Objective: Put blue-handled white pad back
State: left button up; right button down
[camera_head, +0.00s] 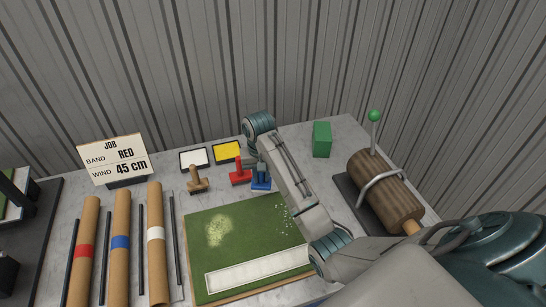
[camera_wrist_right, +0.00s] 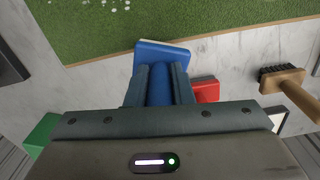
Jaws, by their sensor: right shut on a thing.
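The blue-handled pad (camera_head: 261,184) is at the back of the table, just right of a red-handled pad (camera_head: 240,171) and behind the green turf mat (camera_head: 240,230). My right gripper (camera_head: 258,167) is shut on its blue handle, partly hidden by my own arm link. In the right wrist view the blue pad (camera_wrist_right: 163,53) shows beyond the two fingers (camera_wrist_right: 159,85), with the handle between them. A pale strip shows along its edge; its underside is hidden. I cannot tell whether it touches the table. My left gripper is out of view.
A wooden-handled brush (camera_head: 196,180) stands left of the red pad. A white-topped tray (camera_head: 193,159) and a yellow-topped tray (camera_head: 227,151) lie behind. A green block (camera_head: 321,140) and a log roller (camera_head: 385,190) stand right. Cardboard tubes (camera_head: 120,245) and a job sign (camera_head: 115,158) are left.

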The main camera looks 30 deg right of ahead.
pick_arm(q)
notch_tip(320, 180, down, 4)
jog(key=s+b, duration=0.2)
jog(key=b, duration=0.1)
pick_arm(e)
jog(key=w+d+p, duration=0.1)
jog(key=w+d, duration=0.1)
jog(key=d, duration=0.2)
jog(key=w+d+f, duration=0.1)
jog(key=w+d, duration=0.2)
jog(key=d, duration=0.1)
jog(key=w+d+f+p, duration=0.1)
jog(key=w+d, duration=0.2)
jog(key=d, duration=0.1)
jog(key=shift+w+d+p, duration=0.1)
jog(key=shift+d+p, duration=0.1)
jog(key=shift+p, duration=0.1)
notch_tip(320, 180, down, 2)
jog(key=shift+f+p, duration=0.1)
jog(key=shift+p, duration=0.4)
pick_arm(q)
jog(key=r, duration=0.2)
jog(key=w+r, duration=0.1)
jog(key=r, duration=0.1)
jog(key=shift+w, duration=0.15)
pick_arm(e)
jog(key=shift+f, duration=0.25)
